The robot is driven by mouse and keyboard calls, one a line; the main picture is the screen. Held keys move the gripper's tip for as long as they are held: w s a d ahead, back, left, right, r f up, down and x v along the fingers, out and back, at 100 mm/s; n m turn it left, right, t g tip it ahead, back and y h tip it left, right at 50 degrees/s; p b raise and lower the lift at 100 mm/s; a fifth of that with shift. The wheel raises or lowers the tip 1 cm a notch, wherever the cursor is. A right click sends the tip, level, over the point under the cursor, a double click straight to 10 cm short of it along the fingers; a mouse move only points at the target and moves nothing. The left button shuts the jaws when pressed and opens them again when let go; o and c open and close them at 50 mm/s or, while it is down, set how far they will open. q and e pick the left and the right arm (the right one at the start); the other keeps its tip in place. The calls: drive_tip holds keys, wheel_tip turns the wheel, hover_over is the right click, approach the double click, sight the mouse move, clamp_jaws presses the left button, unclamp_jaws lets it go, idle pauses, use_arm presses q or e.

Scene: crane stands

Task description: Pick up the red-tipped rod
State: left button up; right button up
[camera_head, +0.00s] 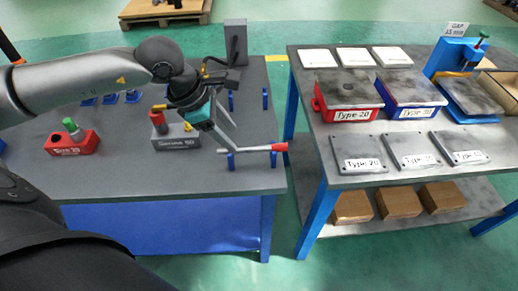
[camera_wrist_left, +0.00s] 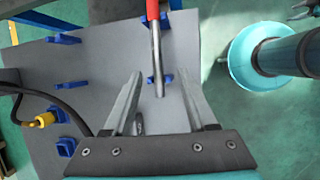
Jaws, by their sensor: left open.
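The red-tipped rod (camera_head: 252,149) rests on small blue holders (camera_head: 231,161) near the right front edge of the left table. It has a grey metal shaft, and its red end points right, past the holders. My left gripper (camera_head: 226,138) is just above the rod's grey end, open and empty. In the left wrist view the rod (camera_wrist_left: 156,50) runs from the top down to between the open fingers of the left gripper (camera_wrist_left: 162,103), apart from both.
The left table (camera_head: 200,185) also bears a red Type 20 block (camera_head: 73,143) and a grey block (camera_head: 176,142). A gap separates it from the right table (camera_head: 325,150), which holds plates, boxes and a blue press (camera_head: 452,55). Several cardboard boxes (camera_head: 396,201) stand on its lower shelf.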

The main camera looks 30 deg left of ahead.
sight(243, 148)
use_arm(q)
drive_tip(key=x, duration=0.3)
drive_tip(key=b+x, duration=0.1)
drive_tip(key=x, duration=0.1)
drive_tip(key=shift+w+a+f, duration=0.2)
drive_tip(key=shift+f, duration=0.1)
drive_tip(key=shift+w+d+f, duration=0.1)
drive_tip(key=shift+w+f, duration=0.1)
drive_tip(key=shift+f, duration=0.25)
use_arm(e)
drive_tip(key=shift+w+d+f, duration=0.25)
drive_tip(key=shift+w+d, duration=0.2)
drive_tip(key=shift+w, duration=0.05)
drive_tip(key=shift+w+d+f, duration=0.2)
drive_tip(key=shift+w+d, duration=0.25)
use_arm(q)
drive_tip(key=shift+c, duration=0.4)
clamp_jaws()
drive_tip(key=shift+r, duration=0.1)
use_arm(e)
drive_tip(key=shift+s, duration=0.15)
